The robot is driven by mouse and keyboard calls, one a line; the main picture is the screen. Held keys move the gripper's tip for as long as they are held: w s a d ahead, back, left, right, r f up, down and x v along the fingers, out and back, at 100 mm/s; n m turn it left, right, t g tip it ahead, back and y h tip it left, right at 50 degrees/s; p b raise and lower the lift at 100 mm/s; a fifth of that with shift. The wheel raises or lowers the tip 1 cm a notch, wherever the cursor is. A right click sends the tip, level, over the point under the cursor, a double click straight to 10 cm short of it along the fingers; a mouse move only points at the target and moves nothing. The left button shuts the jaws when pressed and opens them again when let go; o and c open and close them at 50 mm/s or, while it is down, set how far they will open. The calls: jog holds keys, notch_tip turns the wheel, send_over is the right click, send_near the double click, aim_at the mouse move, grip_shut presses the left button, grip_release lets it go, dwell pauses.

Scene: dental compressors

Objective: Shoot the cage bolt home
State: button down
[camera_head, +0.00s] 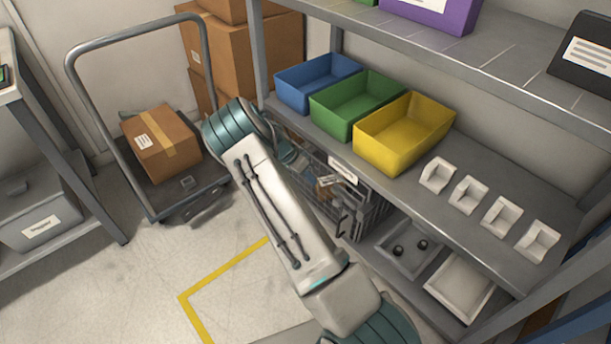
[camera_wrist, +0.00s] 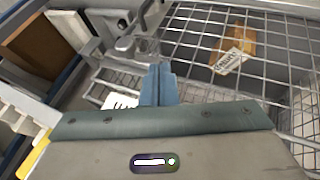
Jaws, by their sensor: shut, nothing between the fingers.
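The wire cage (camera_head: 372,218) stands on the lower shelf, partly hidden behind my arm in the head view. Its mesh (camera_wrist: 240,35) fills the upper right of the wrist view. Grey bolt hardware (camera_wrist: 128,46) with a rod and a knob-like end sits at the cage's edge, just up and left of my fingers. I cannot tell how far the bolt is across. My gripper (camera_wrist: 158,84) is shut and empty, its blue-grey fingertips close to the hardware. Contact with it cannot be made out. My gripper is hidden in the head view.
Inside the cage is a brown labelled package (camera_wrist: 234,50). Blue (camera_head: 318,82), green (camera_head: 345,117) and yellow (camera_head: 390,150) bins stand on the shelf above. A trolley (camera_head: 150,205) holds a carton at left.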

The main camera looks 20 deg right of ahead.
aim_at(335, 201)
jog(key=s+d+f+b, duration=0.2)
jog(key=s+d+f, duration=0.2)
jog(key=shift+s+f, duration=0.2)
jog(key=shift+s, duration=0.1)
jog(key=shift+d, duration=0.1)
jog(key=shift+s+d, duration=0.25)
jog(key=shift+s, duration=0.4)
jog(key=shift+s+d, duration=0.2)
jog(key=shift+s, duration=0.45)
jog(key=shift+s+d, duration=0.25)
jog(key=shift+s, duration=0.4)
